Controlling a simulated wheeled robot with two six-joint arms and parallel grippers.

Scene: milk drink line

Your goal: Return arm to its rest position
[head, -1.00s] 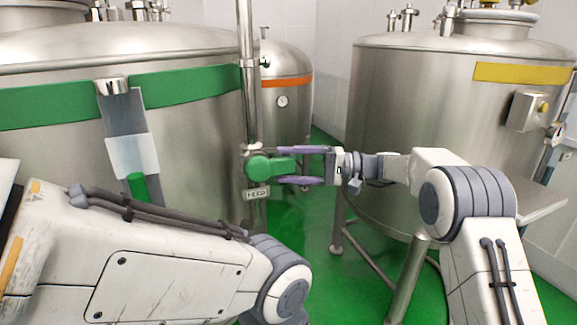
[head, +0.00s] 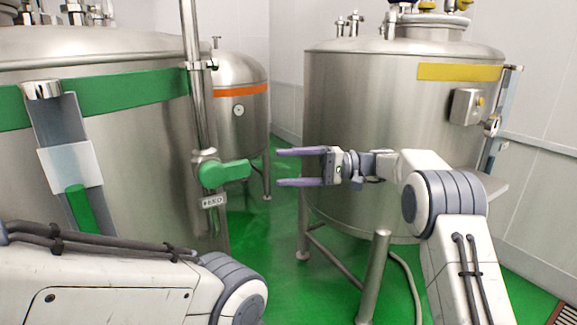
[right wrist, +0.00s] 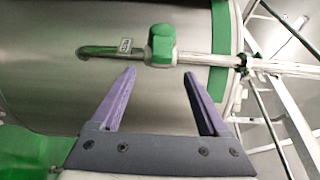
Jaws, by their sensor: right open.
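My right gripper (head: 278,167) is open and empty in the head view, its two purple fingers pointing left. Its fingertips are a short way right of the green valve handle (head: 224,173), apart from it. The handle sits on a vertical steel pipe (head: 195,110) and points right. In the right wrist view the open fingers (right wrist: 160,73) stand below the green handle (right wrist: 161,46), with a gap between. My left arm crosses the lower left of the head view, but its gripper is out of view.
A large steel tank with a green band (head: 130,98) fills the left. A tank with a yellow band (head: 458,72) stands right, behind my right arm. A smaller tank with an orange band (head: 240,91) is at the back. A steel post (head: 375,275) rises near my right arm. Green floor lies between.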

